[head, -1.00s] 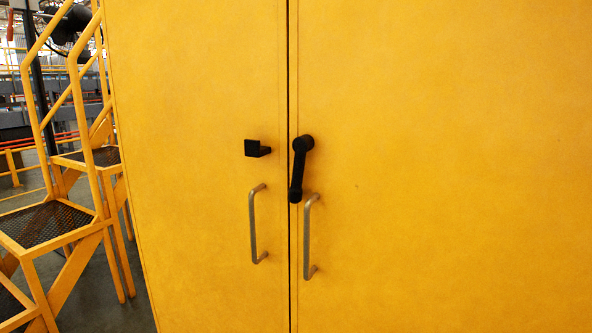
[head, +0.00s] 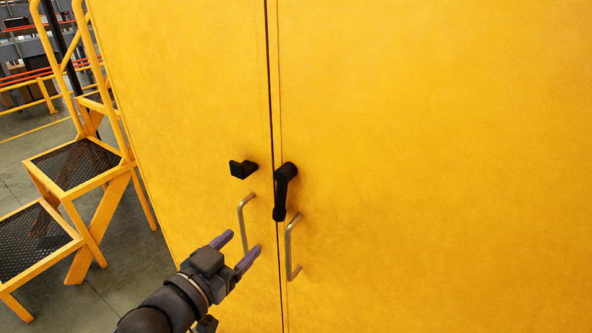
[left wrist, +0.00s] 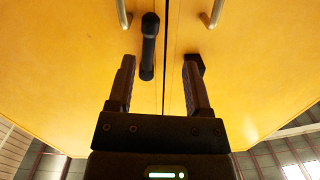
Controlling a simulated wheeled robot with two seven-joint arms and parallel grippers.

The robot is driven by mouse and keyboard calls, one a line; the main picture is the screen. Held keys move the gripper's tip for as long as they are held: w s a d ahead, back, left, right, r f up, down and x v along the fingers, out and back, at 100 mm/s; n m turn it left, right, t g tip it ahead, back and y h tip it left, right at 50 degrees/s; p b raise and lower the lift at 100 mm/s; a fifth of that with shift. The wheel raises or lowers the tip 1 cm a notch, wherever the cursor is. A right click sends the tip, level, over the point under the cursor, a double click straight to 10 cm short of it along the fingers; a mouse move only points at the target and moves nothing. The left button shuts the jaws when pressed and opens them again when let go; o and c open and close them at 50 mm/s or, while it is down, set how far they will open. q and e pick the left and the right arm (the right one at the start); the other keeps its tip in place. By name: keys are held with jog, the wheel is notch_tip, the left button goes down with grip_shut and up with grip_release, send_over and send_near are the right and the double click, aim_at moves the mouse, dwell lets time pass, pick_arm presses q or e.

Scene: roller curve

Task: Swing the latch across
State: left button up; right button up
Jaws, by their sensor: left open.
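The black latch (head: 281,192) is on the right yellow cabinet door beside the seam, its arm hanging down from its pivot. The black catch bracket (head: 243,169) is on the left door, left of the latch and apart from it. My left gripper (head: 236,249) is open and empty, in front of the doors, below the latch and to its left in the head view. In the left wrist view, the latch (left wrist: 148,45) shows beyond and between the open fingers, nearer the left one. The right finger partly covers the catch bracket (left wrist: 194,60). My right gripper is not in view.
Two metal door handles, the left one (head: 241,212) and the right one (head: 289,250), flank the seam below the latch. The left handle is close to my gripper in the head view. Yellow steps (head: 75,165) with mesh treads stand left of the cabinet.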

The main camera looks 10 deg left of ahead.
aim_at(277, 202)
pick_arm(q)
jog(key=shift+m+t+h, duration=0.3)
jog(key=shift+h, duration=0.3)
jog(key=w+d+r, duration=0.1)
jog(key=w, duration=0.2)
jog(key=w+d+r, duration=0.1)
jog(key=w+d, duration=0.1)
jog(key=w, duration=0.1)
jog(key=w+d+r, duration=0.1)
jog(key=w, duration=0.2)
jog(key=shift+d+r+b, duration=0.2)
jog(key=shift+d+b, duration=0.1)
jog(key=shift+s, duration=0.1)
grip_shut()
